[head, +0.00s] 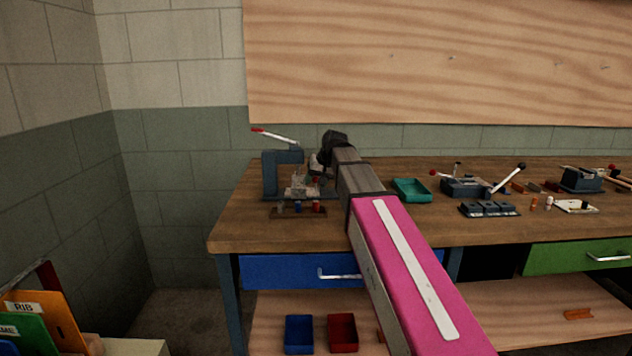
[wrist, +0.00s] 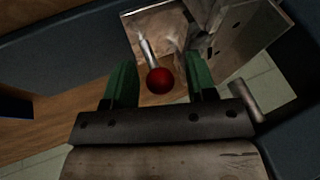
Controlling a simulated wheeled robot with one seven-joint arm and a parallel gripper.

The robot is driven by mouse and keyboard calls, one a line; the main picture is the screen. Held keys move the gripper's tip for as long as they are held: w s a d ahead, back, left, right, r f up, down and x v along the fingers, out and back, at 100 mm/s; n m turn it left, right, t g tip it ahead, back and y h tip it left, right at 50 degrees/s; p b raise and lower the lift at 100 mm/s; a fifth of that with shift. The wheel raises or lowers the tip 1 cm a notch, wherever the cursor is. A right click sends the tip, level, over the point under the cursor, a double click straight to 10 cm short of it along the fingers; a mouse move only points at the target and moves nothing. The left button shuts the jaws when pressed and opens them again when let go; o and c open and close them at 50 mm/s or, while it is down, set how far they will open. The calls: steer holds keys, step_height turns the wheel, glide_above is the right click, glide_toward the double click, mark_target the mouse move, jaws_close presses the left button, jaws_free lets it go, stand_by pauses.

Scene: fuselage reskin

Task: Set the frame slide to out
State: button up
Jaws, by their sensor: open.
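A red ball knob (wrist: 160,81) on a short metal rod shows in the wrist view; it looks like the handle of the frame slide. The rod runs up to a pale metal plate (wrist: 150,22). My gripper (wrist: 161,72) is open, with one green finger on each side of the knob and a visible gap to both. I cannot tell how deep the knob sits between the fingers. In the head view my gripper (head: 318,163) is at a blue-grey bench press (head: 270,175), and my arm hides part of it. The slide's position cannot be read.
The press has a raised white lever (head: 275,136) with a red tip. In front lies a small rack (head: 298,212) with coloured pieces. A teal tray (head: 411,190) is to the right, then a lever fixture (head: 475,187). The bench's front left (head: 240,235) is clear.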

jaws_close()
steer(key=d, duration=1.2)
steer(key=shift+d, duration=0.2)
jaws_free()
steer(key=shift+d, duration=0.1)
steer(key=shift+r, duration=0.1)
steer(key=v, duration=1)
steer(key=shift+r, duration=0.35)
steer(key=shift+s+d, duration=0.1)
steer(key=shift+s, duration=0.05)
